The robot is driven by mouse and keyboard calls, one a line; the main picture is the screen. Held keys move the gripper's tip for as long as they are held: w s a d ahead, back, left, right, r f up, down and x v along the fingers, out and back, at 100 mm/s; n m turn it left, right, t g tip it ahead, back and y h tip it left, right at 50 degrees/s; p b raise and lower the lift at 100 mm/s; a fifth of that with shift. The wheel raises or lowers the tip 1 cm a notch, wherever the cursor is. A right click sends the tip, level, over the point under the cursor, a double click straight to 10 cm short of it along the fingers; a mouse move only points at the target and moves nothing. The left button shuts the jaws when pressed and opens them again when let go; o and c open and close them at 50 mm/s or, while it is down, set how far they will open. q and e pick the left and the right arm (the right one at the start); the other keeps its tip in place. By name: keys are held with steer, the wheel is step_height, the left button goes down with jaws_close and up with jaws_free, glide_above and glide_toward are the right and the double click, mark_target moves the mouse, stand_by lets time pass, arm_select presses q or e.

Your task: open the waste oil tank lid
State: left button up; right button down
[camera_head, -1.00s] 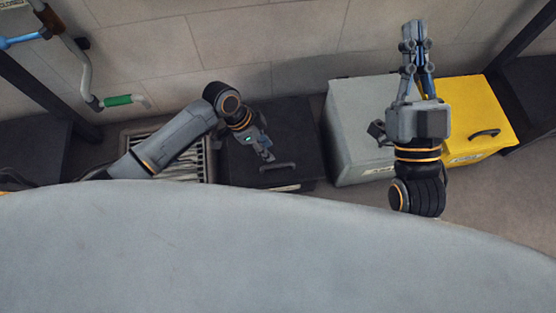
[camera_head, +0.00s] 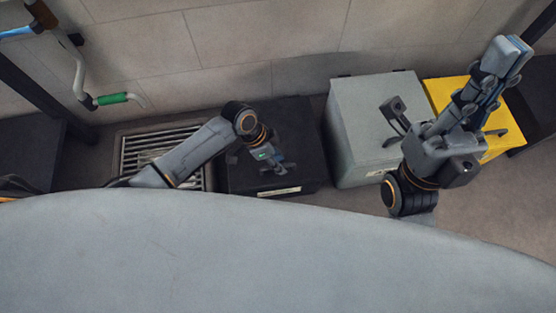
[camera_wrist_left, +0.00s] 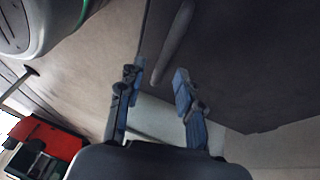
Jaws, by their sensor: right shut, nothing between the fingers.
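A black box (camera_head: 240,172) with a flat lid stands against the wall, left of the grey box. My left gripper (camera_head: 284,167) is over the lid near its front edge and covers the lid's bar handle. In the left wrist view the dark bar handle (camera_wrist_left: 173,42) lies just beyond the two open fingertips (camera_wrist_left: 158,78), roughly in line with the gap; contact cannot be told. The lid looks closed. Which box is the waste oil tank cannot be read from the labels. My right gripper (camera_head: 507,58) is shut and empty, raised above the yellow box.
A grey box (camera_head: 352,105) with an upright handle and a yellow box (camera_head: 450,92) stand to the right. A floor grate (camera_head: 135,152) lies to the left. A pipe with a green grip (camera_head: 112,99) hangs at the left wall. A large pale rounded surface (camera_head: 270,250) fills the foreground.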

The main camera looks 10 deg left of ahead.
arm_select(q)
steer(key=shift+c, duration=0.2)
jaws_close()
steer(key=shift+r, duration=0.1)
